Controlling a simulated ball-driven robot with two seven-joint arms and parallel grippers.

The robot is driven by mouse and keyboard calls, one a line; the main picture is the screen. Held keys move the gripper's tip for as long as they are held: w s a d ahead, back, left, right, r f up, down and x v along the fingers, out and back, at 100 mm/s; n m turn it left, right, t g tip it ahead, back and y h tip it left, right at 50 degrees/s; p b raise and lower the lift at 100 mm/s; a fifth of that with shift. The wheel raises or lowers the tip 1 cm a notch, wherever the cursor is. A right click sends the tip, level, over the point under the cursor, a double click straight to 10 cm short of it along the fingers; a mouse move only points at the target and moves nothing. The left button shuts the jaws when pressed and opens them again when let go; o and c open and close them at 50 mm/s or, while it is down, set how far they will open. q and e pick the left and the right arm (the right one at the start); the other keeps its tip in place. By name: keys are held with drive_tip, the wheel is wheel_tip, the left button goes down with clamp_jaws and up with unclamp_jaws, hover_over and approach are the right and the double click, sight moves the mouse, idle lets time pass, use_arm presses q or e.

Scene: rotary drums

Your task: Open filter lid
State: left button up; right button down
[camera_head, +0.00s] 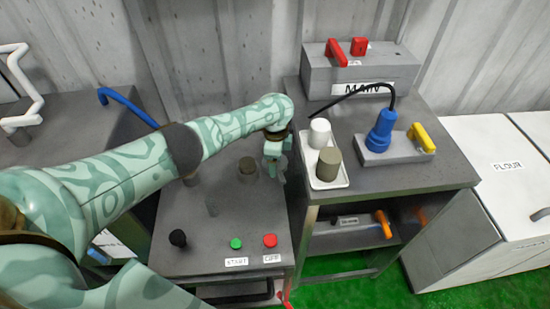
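My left arm comes in from the left across the grey machine top. My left gripper (276,165) hangs over the right part of that top, near its right edge. It is small and seen from behind, so I cannot tell whether its fingers are open or shut. A short dark cylindrical knob (247,168) stands on the machine top (240,210), just left of the gripper. I cannot tell whether they touch. No part is clearly marked as the filter lid, and my arm hides part of the machine. My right gripper is not in view.
A black knob (178,238), a green START button (236,244) and a red OFF button (270,240) line the machine's front. On the right table, a white tray (337,181) holds two cylinders, beside a blue plug (381,131). A MAIN switch box (365,72) stands behind.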

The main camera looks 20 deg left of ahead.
use_arm(q)
drive_tip(key=o, duration=1.4)
drive_tip(key=shift+s+f, duration=0.1)
drive_tip(key=shift+s, duration=0.1)
drive_tip(key=shift+w, duration=0.1)
drive_tip(key=shift+r, duration=0.4)
wheel_tip(320, 180, up, 16)
drive_tip(key=p, duration=0.8)
drive_tip(key=shift+f, duration=0.15)
